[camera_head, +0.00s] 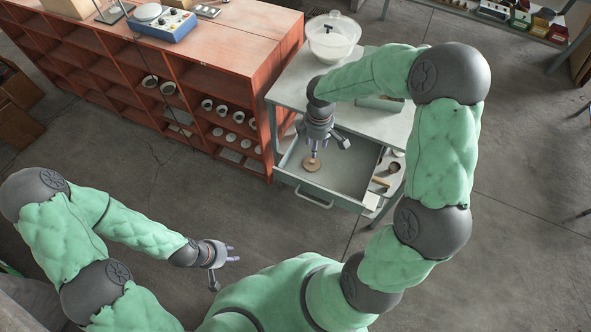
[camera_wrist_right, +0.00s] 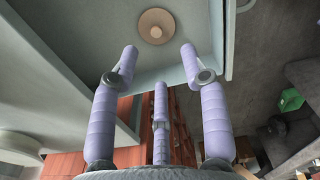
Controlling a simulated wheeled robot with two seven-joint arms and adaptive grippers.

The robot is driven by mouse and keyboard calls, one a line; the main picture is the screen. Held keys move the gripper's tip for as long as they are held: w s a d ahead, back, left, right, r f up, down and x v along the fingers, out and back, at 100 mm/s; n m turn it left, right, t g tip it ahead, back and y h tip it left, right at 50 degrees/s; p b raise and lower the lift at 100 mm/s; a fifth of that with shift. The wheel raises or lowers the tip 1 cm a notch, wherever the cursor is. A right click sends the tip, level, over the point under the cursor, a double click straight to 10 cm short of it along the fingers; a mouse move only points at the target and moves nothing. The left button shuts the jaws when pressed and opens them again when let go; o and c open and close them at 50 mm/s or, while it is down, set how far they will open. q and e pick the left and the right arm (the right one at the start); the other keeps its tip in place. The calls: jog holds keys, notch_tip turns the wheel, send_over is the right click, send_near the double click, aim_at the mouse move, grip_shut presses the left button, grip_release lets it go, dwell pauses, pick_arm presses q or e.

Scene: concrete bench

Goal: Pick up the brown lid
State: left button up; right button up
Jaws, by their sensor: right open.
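The brown lid (camera_head: 312,166) is a small round disc with a knob in its middle, lying in the open grey-green drawer (camera_head: 318,202) near its left side. It also shows near the top of the right wrist view (camera_wrist_right: 156,18). My right gripper (camera_head: 317,150) is over the drawer, pointing down at the lid. In the right wrist view its lilac fingers (camera_wrist_right: 159,52) are spread and empty, with the lid beyond their tips; I see no contact. My left gripper (camera_head: 232,253) is open and empty, away from the drawer over the floor.
A dark round cup (camera_head: 394,167) and a small wooden item (camera_head: 381,182) are at the drawer's right end. A glass bowl (camera_head: 332,36) stands on the cabinet top (camera_head: 290,85). A red shelf unit (camera_head: 210,78) with white dishes stands close on the left.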

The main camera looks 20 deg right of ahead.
jog(key=b, duration=0.2)
send_over(312, 161)
jog(key=f, duration=0.5)
jog(key=shift+s+d+f, duration=0.1)
jog(key=shift+s+f, duration=0.25)
jog(key=f+b, duration=0.1)
jog(key=f, duration=0.2)
jog(key=f+b, duration=0.1)
jog(key=f, duration=0.1)
jog(key=shift+w+b, duration=0.35)
jog(key=shift+w, duration=0.05)
jog(key=c, duration=0.9)
